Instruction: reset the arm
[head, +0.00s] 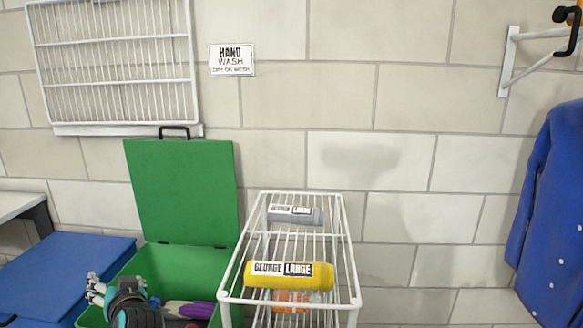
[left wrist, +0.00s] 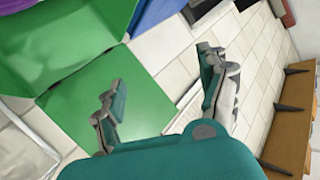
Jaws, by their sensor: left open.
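My left gripper (head: 96,288) is low at the left in the head view, over the left side of an open green bin (head: 195,262). In the left wrist view, its two fingers (left wrist: 162,88) are spread apart with nothing between them. A purple object (head: 190,308) is in the bin, partly hidden by my arm; purple also shows at the top left of the wrist view. The bin's green lid (head: 185,190) stands raised against the wall. My right gripper is in neither view.
A white wire rack (head: 355,290) stands right of the bin, with a yellow bottle (head: 290,275), a grey bottle (head: 295,215) and an orange item (head: 292,300). A closed blue lid (head: 60,275) is at left. Blue clothing (head: 552,210) hangs at right.

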